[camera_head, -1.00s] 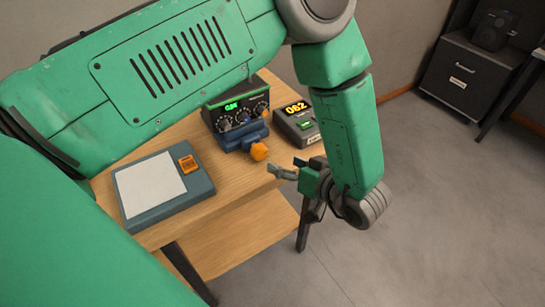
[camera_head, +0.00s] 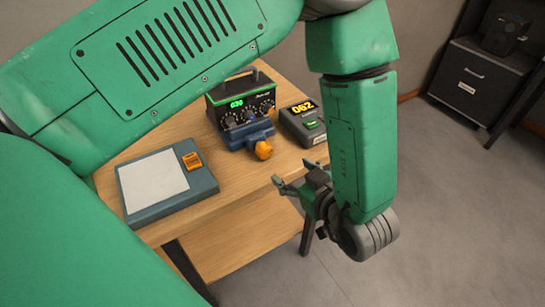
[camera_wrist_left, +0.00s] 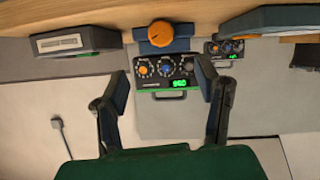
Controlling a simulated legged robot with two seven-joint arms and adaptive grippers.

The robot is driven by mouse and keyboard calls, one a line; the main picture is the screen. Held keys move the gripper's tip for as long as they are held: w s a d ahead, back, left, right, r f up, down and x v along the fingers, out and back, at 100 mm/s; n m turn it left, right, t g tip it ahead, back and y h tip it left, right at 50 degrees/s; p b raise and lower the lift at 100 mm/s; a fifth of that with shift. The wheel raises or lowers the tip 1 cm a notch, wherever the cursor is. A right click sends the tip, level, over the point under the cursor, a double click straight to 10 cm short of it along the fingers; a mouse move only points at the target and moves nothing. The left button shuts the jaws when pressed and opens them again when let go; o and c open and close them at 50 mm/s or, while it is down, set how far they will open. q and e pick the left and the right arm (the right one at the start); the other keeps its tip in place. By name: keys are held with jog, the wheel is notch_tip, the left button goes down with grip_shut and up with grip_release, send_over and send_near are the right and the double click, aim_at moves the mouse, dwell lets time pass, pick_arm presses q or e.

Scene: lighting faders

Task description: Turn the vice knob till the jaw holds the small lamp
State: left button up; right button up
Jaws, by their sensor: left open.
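The vice (camera_head: 247,135) is a blue block on the wooden table, with an orange knob (camera_head: 263,150) on its near side. The knob also shows at the top of the left wrist view (camera_wrist_left: 160,33), with the blue vice (camera_wrist_left: 180,45) around it. I cannot make out the small lamp or the jaw gap. My left gripper (camera_head: 291,173) is open and empty, beyond the table's front edge, right of and nearer than the knob. In the left wrist view its two fingers (camera_wrist_left: 162,72) are spread apart below the knob, not touching it. My right gripper is out of view.
Behind the vice stands a black box with dials and a green display (camera_head: 240,103). A grey device with an amber display (camera_head: 303,122) is at its right. A flat blue-grey panel (camera_head: 168,185) lies left. A dark cabinet (camera_head: 470,80) stands at the back right.

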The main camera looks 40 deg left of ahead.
aim_at(267, 152)
pick_arm(q)
jog(key=shift+n, duration=0.3)
jog(key=x, duration=1.2)
jog(key=shift+a+f, duration=0.15)
jog(key=shift+a, duration=0.15)
jog(key=shift+w+a+f, duration=0.2)
jog(key=shift+w+a, duration=0.15)
jog(key=shift+a, duration=0.15)
